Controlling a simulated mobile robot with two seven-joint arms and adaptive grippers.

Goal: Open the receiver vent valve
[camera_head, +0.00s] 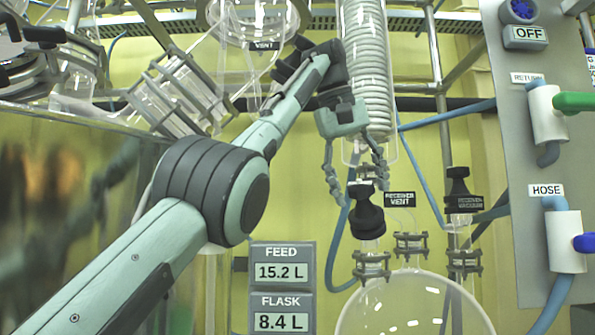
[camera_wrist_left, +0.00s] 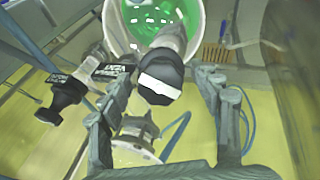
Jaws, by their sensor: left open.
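The receiver vent valve has a black knob (camera_head: 367,212) on a glass neck above the round receiver flask (camera_head: 415,305). Its "RECEIVER VENT" label (camera_head: 399,199) is just to the right. My left gripper (camera_head: 358,190) comes down from above, open, with its fingertips on either side of the knob's upper part. In the left wrist view the black knob (camera_wrist_left: 160,80), with a pale band, lies between the spread fingers of my left gripper (camera_wrist_left: 162,88). I cannot tell whether a finger touches it. My right gripper is not in view.
A second black valve (camera_head: 458,185), labelled as receiver vacuum, stands close on the right. A coiled glass condenser (camera_head: 366,70) rises behind my gripper. Feed and flask displays (camera_head: 281,285) are below left. A grey panel (camera_head: 515,150) with hose fittings is at the right.

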